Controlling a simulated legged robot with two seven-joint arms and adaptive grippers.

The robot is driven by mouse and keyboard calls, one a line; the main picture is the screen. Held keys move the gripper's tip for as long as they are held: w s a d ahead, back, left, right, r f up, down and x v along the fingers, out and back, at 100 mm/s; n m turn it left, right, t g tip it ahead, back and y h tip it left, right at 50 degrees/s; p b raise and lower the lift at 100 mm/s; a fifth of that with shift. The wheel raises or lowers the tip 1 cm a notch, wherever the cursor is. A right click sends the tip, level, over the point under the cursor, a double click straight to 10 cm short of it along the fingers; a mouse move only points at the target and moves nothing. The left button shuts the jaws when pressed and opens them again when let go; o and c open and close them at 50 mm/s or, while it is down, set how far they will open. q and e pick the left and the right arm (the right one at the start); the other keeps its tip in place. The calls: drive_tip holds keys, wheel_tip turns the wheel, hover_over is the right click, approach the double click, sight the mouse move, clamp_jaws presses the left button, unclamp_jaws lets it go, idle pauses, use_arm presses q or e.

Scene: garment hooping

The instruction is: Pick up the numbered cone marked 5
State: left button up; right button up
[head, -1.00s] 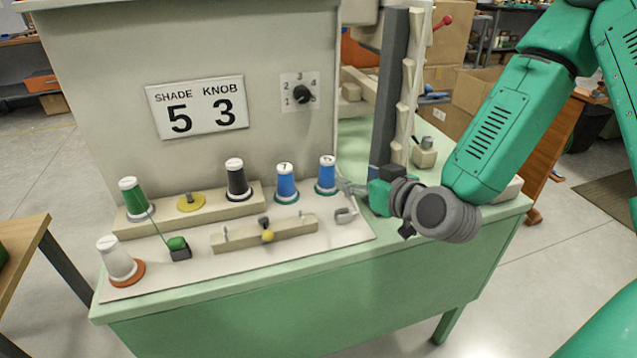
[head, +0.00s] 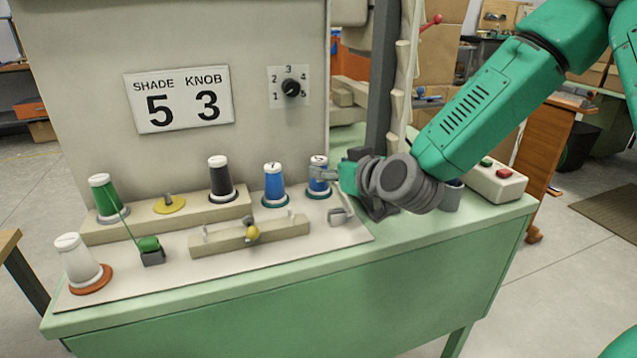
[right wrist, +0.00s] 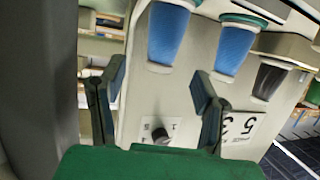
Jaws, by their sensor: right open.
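Two blue cones stand side by side on the white board; the right one (head: 318,177) is nearest my right gripper (head: 326,174), and the left one (head: 274,188) seems to carry a 7. The mark on the right cone is too small to read surely. My right gripper is open and empty, its fingertips at the right side of the right blue cone. In the right wrist view the scene is turned over; this cone (right wrist: 168,34) lies beyond and between the spread fingers (right wrist: 155,95). My left gripper is out of view.
A black cone (head: 221,180), a green cone (head: 106,198) and a white cone (head: 82,265) stand further left. A sign (head: 180,99) reads shade 5, knob 3. A dark upright post (head: 381,80) and a button box (head: 495,181) are close to the right arm.

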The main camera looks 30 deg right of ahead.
sight(324, 164)
drive_tip(key=b+x, duration=0.2)
drive_tip(key=x, duration=0.2)
drive_tip(key=shift+w, duration=0.7)
clamp_jaws()
